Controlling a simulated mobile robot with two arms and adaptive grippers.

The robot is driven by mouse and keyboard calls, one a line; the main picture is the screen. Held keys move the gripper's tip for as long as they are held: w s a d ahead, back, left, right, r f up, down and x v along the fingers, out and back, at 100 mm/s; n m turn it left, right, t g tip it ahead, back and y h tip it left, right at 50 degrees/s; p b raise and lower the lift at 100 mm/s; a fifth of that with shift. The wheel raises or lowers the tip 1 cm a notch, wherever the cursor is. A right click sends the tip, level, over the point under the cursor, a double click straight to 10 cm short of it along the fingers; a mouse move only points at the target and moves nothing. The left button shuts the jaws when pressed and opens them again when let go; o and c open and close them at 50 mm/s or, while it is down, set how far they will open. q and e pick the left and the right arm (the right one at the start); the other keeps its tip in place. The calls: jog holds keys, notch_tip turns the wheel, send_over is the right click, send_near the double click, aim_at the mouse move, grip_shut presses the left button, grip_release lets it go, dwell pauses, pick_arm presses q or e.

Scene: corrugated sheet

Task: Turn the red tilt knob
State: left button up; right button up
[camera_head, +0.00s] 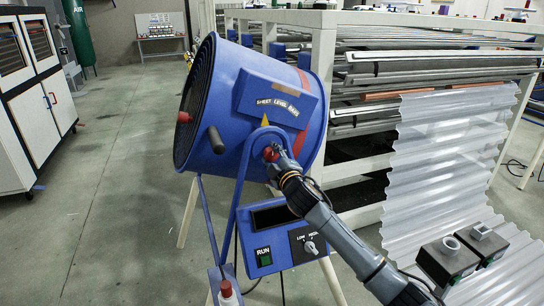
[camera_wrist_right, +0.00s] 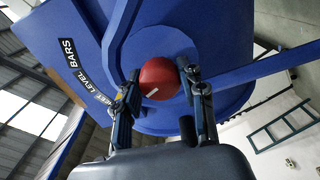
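The red tilt knob (camera_head: 271,153) sits at the side pivot of a large blue drum fan (camera_head: 255,100), where the stand meets the drum. My right gripper (camera_head: 277,160) reaches it from the lower right. In the right wrist view, the round red knob (camera_wrist_right: 159,78) lies between the two fingertips of my right gripper (camera_wrist_right: 160,80), one finger close against each side. A pale mark shows on the knob. An orange pointer (camera_head: 265,119) stands just above the pivot, below the label on the drum. My left gripper is not in view.
The fan's control box (camera_head: 280,236) has a green RUN button and a dial. A clear corrugated sheet (camera_head: 440,150) slopes down from a rack (camera_head: 345,110). Two dark blocks (camera_head: 447,262) are at the lower right. Open floor (camera_head: 120,190) lies left of the fan.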

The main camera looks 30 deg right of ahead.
jog(key=o, duration=0.4)
jog(key=shift+c, duration=0.2)
jog(key=v, duration=1.2)
jog(key=shift+d+f, duration=0.1)
